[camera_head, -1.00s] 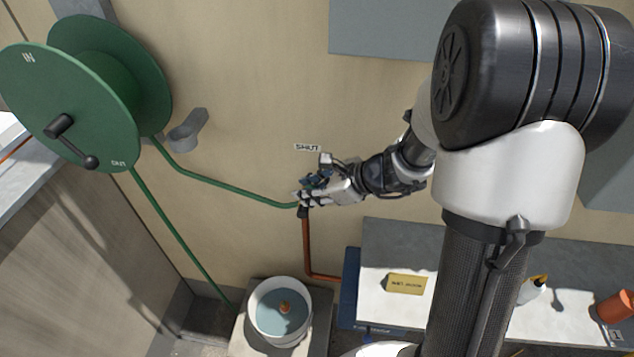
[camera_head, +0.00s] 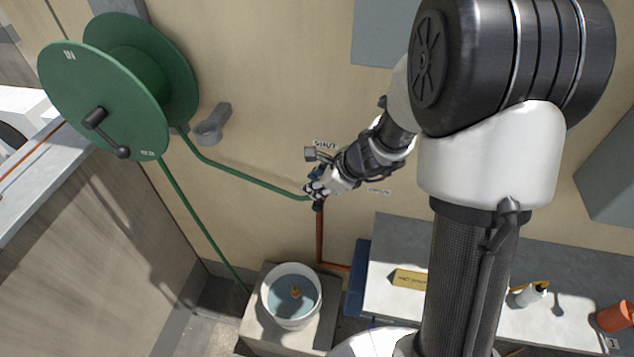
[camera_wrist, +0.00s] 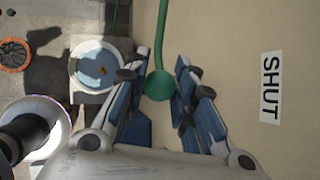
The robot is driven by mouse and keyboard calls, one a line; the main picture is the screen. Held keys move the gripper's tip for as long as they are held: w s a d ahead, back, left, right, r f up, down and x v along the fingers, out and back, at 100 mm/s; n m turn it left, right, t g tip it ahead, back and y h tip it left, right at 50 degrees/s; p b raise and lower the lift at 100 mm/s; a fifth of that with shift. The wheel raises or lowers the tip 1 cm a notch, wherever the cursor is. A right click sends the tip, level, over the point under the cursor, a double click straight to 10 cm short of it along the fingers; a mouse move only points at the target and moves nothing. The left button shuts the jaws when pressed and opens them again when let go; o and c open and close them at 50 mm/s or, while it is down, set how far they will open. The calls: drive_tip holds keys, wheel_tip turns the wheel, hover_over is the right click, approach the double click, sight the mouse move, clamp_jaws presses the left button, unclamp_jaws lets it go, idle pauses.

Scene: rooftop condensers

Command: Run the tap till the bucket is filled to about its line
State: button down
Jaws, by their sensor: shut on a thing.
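My gripper (camera_head: 316,190) is at the tap on the wall, where the green hose meets the copper pipe. In the wrist view its blue-padded fingers (camera_wrist: 158,110) stand either side of a round green part (camera_wrist: 158,85), and they are shut on the tap. The tap's handle is mostly hidden by the fingers. The white bucket (camera_head: 268,306) stands upright on a block below the tap, with bluish water (camera_head: 285,302) and a small orange thing (camera_head: 295,292) in it. The bucket also shows in the wrist view (camera_wrist: 76,80). I cannot make out its line.
A "SHUT" label (camera_head: 325,144) is above the tap and an "OPEN" label (camera_head: 379,191) is right of it. A green hose reel (camera_head: 100,105) and grey bracket (camera_head: 213,125) are to the left. A bench (camera_head: 480,300) with a bottle (camera_head: 529,295) and an orange pot (camera_head: 615,317) is at right.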

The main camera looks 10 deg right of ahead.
drive_tip(key=c, duration=1.3)
unclamp_jaws()
drive_tip(key=v, duration=1.2)
drive_tip(key=s+a+r+n+g+b, duration=0.1)
drive_tip(key=s+a+r+n, duration=0.15)
drive_tip(key=s+n, duration=0.3)
drive_tip(key=s+a+r+n+b, duration=0.1)
drive_tip(key=s+a+n+b, duration=0.15)
drive_tip(key=s+n, duration=0.35)
drive_tip(key=s+d+n+h+b, duration=0.1)
drive_tip(key=s+n+h, duration=0.3)
drive_tip(key=s+n, duration=0.6)
drive_tip(key=d+n, duration=0.1)
drive_tip(key=n, duration=0.2)
